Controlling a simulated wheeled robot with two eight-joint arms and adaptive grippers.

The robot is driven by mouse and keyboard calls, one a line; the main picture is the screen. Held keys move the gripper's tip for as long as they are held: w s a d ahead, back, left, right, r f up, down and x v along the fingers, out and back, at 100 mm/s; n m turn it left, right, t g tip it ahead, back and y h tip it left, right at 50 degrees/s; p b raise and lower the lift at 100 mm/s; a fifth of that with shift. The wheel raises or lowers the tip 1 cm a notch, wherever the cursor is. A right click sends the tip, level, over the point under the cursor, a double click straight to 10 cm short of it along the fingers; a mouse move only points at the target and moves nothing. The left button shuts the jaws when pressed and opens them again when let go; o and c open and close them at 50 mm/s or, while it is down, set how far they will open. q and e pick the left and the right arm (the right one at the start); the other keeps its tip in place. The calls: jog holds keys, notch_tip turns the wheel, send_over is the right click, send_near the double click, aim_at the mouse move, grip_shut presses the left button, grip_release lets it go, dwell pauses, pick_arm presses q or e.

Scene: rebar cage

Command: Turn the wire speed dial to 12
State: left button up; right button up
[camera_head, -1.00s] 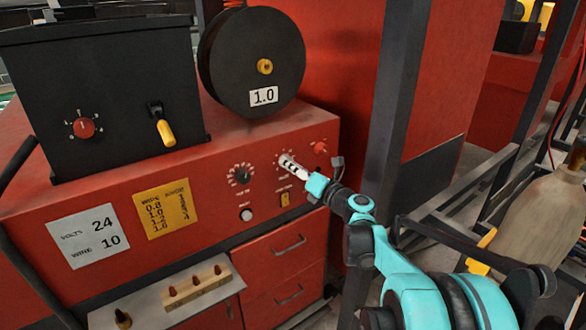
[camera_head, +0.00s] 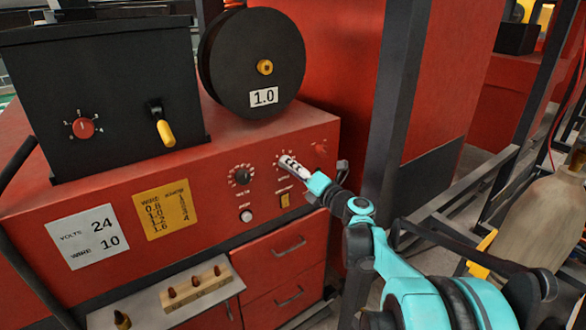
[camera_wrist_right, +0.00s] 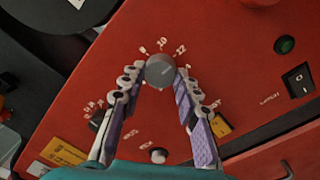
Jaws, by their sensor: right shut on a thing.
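The wire speed dial is a grey knob (camera_wrist_right: 160,71) on the red machine's front panel, ringed by white marks reading 8, 10 and 12 in the right wrist view. My right gripper (camera_wrist_right: 160,77) is shut on the knob, one fingertip on each side. I cannot clearly read where its pointer stands. In the head view, my right gripper (camera_head: 284,162) covers most of the dial on the panel's right side. My left gripper is not in view.
Left of the wire speed dial is another black dial (camera_head: 241,176), above a white button (camera_head: 246,215). A yellow switch (camera_head: 285,200) sits below the gripper. A white card (camera_head: 87,236) reads volts 24, wire 10; a yellow chart (camera_head: 165,209) is beside it. A wire spool (camera_head: 235,75) stands on top.

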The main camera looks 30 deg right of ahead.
jog(key=o, duration=1.2)
jog(key=shift+f, duration=0.1)
jog(key=shift+c, duration=0.2)
jog(key=s+d, duration=0.1)
jog(key=s, duration=1.1)
jog(key=shift+d+f, duration=0.2)
jog(key=shift+f, duration=0.05)
jog(key=s+a+f+n+g+y+b, duration=0.1)
jog(key=s+a+f+n+g+b, duration=0.25)
jog(key=a+f+n, duration=0.75)
jog(key=s+a+f+n+g+y+b, duration=0.15)
jog(key=a+f+n+g+b, duration=0.25)
jog(key=a+f+n, duration=0.7)
jog(key=s+f+n+g+h+b, duration=0.1)
jog(key=s+f+n, duration=0.4)
jog(key=n, duration=0.7)
jog(key=s+a+f+n+g+h+b, duration=0.1)
jog(key=s+f+n+b, duration=0.4)
jog(key=n, duration=0.6)
jog(key=s+f+g+h, duration=0.1)
jog(key=h, duration=0.1)
jog(key=shift+f+n+h, duration=0.15)
jog(key=shift+n+h, duration=0.2)
jog(key=shift+n, duration=0.05)
